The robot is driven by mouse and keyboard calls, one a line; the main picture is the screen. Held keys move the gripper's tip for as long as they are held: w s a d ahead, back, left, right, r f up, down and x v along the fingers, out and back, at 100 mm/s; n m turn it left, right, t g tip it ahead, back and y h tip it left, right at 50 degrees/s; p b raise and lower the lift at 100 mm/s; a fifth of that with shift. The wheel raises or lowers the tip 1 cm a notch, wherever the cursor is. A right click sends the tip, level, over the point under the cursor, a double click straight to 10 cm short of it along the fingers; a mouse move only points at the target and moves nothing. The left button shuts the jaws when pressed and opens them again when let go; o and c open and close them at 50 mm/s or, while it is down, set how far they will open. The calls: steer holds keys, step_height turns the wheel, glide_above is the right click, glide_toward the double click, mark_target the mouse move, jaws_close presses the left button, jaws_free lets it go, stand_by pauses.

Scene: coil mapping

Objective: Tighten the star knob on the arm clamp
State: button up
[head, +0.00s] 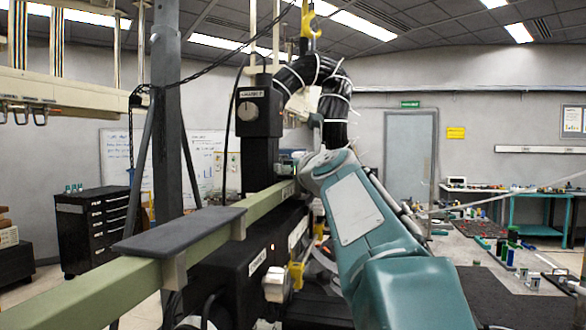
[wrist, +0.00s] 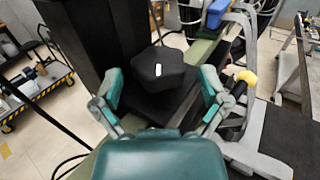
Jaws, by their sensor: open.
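The star knob (wrist: 158,70) is black and lobed, with a short white mark on its face. It sits on a black block in the upper middle of the wrist view. My gripper (wrist: 160,86) is open, one teal finger pad left of the knob and one right of it. Gaps show between the pads and the knob, so neither appears to touch it. In the head view my teal and white arm reaches away to the machine, and the fingers cannot be made out clearly.
A pale green beam (head: 90,294) carrying a dark pad (head: 180,232) runs across the left. Thick black cables (head: 335,95) hang close to my arm. A loaded workbench (head: 540,194) stands at right.

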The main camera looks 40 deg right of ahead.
steer(key=v, duration=1.1)
steer(key=shift+w+f, duration=0.1)
steer(key=shift+w, duration=0.05)
steer(key=w+d+n+y, duration=0.2)
steer(key=d+n+y, duration=0.5)
steer(key=y, duration=0.4)
steer(key=shift+g, duration=0.3)
steer(key=x, duration=0.6)
steer(key=r+x, duration=0.1)
steer(key=x, duration=0.3)
steer(key=shift+w+a, duration=0.1)
steer(key=c, duration=1.2)
